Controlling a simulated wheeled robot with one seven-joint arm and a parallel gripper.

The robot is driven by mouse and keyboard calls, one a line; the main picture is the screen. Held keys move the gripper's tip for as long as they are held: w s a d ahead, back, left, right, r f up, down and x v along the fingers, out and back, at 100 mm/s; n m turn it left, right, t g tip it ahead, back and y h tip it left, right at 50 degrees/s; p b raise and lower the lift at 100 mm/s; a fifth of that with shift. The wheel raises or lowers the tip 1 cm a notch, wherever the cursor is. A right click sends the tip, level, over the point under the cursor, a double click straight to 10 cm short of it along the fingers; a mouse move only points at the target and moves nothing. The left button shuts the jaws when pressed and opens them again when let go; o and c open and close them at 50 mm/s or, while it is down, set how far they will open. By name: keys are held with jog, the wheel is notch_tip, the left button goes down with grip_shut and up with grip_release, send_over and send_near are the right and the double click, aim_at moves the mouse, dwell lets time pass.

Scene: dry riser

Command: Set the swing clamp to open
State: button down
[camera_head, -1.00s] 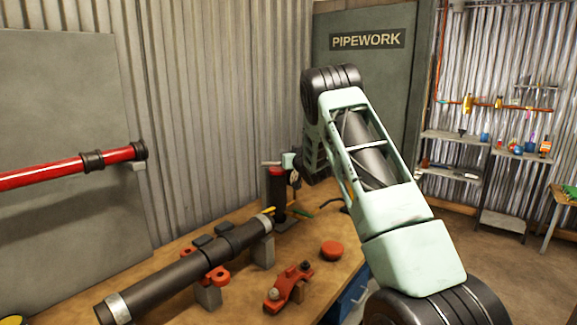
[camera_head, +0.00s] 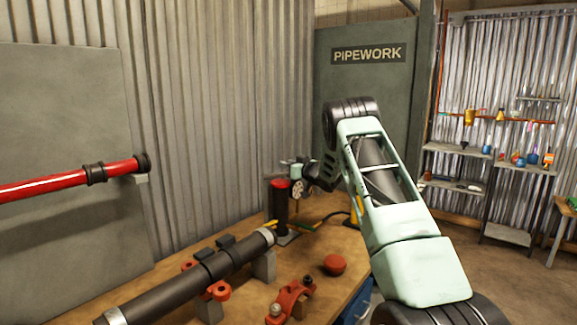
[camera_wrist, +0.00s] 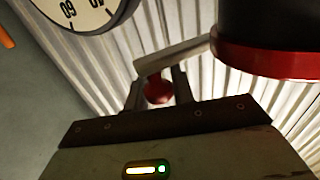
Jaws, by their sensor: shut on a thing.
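The swing clamp appears to be the upright dark cylinder with a red top (camera_head: 280,184) at the back of the bench. In the wrist view its dark body with a red band (camera_wrist: 265,62) fills the upper right. A pale lever (camera_wrist: 188,56) ends in a red ball knob (camera_wrist: 158,92). My gripper (camera_wrist: 158,80) is shut on this knob, one finger on each side. In the head view my gripper (camera_head: 296,168) is small and partly hidden beside the cylinder, so the grip and the clamp's exact position cannot be read there.
A round dial (camera_wrist: 85,8) sits close at the upper left of the wrist view. On the bench (camera_head: 240,300) lie a dark pipe (camera_head: 185,285) on supports, a red coupling (camera_head: 290,300) and a red cap (camera_head: 334,264). A corrugated wall (camera_head: 220,100) stands behind.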

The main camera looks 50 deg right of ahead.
jog(key=c, duration=1.2)
grip_release()
jog(key=shift+o, duration=0.2)
jog(key=s+b, duration=0.2)
jog(key=s, duration=0.5)
jog(key=shift+s+a, duration=0.25)
jog(key=shift+a, duration=0.2)
